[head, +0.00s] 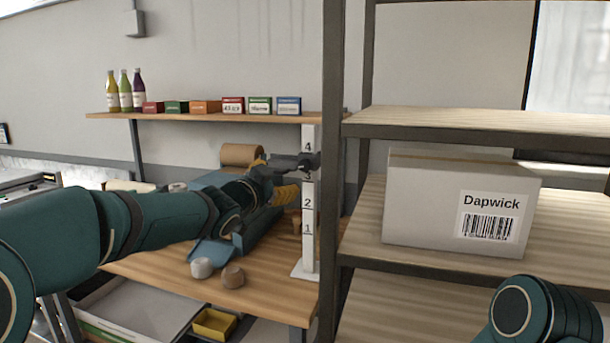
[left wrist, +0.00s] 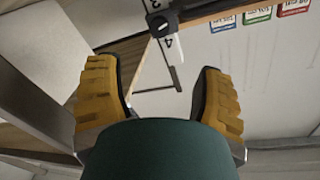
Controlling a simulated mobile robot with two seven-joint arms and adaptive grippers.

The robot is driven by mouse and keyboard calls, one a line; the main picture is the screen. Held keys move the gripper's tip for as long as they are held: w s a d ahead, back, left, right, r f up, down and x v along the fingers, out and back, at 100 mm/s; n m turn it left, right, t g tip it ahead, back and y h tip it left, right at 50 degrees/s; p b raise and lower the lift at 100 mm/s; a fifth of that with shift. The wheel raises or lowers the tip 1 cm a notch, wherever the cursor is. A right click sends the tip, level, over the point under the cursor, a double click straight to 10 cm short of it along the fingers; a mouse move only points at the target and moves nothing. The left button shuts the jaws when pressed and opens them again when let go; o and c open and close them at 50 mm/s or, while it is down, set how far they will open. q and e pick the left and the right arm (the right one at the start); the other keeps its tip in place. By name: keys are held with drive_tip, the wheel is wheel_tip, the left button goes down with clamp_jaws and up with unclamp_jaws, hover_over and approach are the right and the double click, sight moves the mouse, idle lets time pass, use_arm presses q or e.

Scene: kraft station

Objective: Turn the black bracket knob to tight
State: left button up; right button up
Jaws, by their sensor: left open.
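A white upright post (head: 308,215) with numbered marks 1 to 4 stands on the wooden bench, beside the shelf frame. A black bracket (head: 296,161) sits on it between marks 3 and 4. In the left wrist view the bracket's dark, rounded knob end (left wrist: 160,25) shows near the top, beside the post (left wrist: 168,45). My left gripper (head: 275,176) is open and empty, left of the post and close to the bracket. Its yellow-backed fingers stand wide apart in the left wrist view (left wrist: 165,88), with the knob beyond them. The knob's setting cannot be read. My right gripper is out of view.
A metal shelf rack with a Dapwick box (head: 440,205) stands right of the post. A wooden wall shelf (head: 205,117) with bottles and small boxes runs above. A cardboard roll (head: 240,154), a blue holder (head: 210,250) and two small rolls lie on the bench.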

sight(303, 166)
use_arm(q)
drive_tip(key=p+x, duration=0.3)
drive_tip(key=x, duration=1)
drive_tip(key=shift+w+d+p, duration=0.15)
drive_tip(key=shift+w+p, duration=0.15)
drive_tip(key=shift+w, duration=0.05)
drive_tip(key=shift+f, duration=0.1)
clamp_jaws()
